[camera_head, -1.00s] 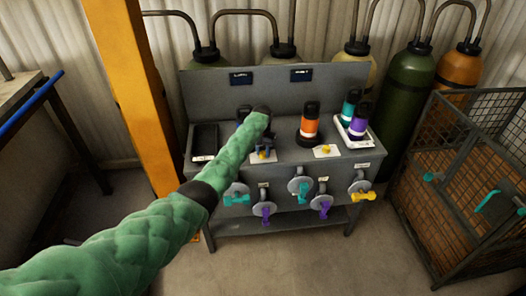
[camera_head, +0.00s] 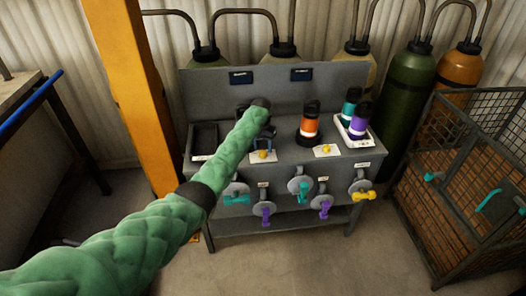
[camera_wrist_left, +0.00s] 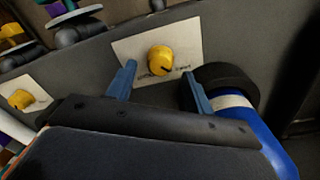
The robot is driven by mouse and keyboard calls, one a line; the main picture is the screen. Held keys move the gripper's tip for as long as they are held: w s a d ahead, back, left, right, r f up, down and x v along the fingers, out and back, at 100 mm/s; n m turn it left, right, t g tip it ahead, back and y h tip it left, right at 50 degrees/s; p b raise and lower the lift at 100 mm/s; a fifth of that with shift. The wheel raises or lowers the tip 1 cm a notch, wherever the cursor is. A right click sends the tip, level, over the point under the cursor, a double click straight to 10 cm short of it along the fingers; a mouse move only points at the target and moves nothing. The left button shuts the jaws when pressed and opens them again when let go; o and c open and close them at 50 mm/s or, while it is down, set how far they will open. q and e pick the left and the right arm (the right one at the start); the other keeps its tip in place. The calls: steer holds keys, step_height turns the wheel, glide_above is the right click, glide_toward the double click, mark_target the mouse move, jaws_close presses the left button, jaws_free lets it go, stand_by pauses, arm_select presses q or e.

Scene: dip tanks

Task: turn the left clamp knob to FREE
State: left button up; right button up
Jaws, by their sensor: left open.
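The left clamp knob (camera_head: 264,154) is a small yellow knob on a white label plate on the grey bench. It also shows in the left wrist view (camera_wrist_left: 160,59), with a dark pointer line; the label words are too small to read surely. My left gripper (camera_head: 264,144) is open, with blue fingers just above the knob. In the left wrist view its fingertips (camera_wrist_left: 159,69) are on either side of the knob, apart from it. My right gripper is not in view.
A second yellow knob (camera_head: 325,149) sits to the right, by an orange bottle (camera_head: 310,123). A white tray (camera_head: 357,143) holds teal and purple bottles. A black tray (camera_head: 204,138) is at left. Several valve handles line the bench front. A wire cage (camera_head: 470,190) stands right.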

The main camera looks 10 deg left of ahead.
mark_target(263, 151)
arm_select(q)
step_height(263, 151, up, 4)
steer(key=shift+f+b, duration=0.15)
steer(key=shift+b, duration=0.4)
steer(key=shift+r, duration=0.75)
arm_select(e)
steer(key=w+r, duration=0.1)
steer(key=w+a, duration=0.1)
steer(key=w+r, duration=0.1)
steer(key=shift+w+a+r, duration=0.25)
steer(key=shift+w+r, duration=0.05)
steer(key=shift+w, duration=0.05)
arm_select(q)
steer(key=shift+f, duration=0.1)
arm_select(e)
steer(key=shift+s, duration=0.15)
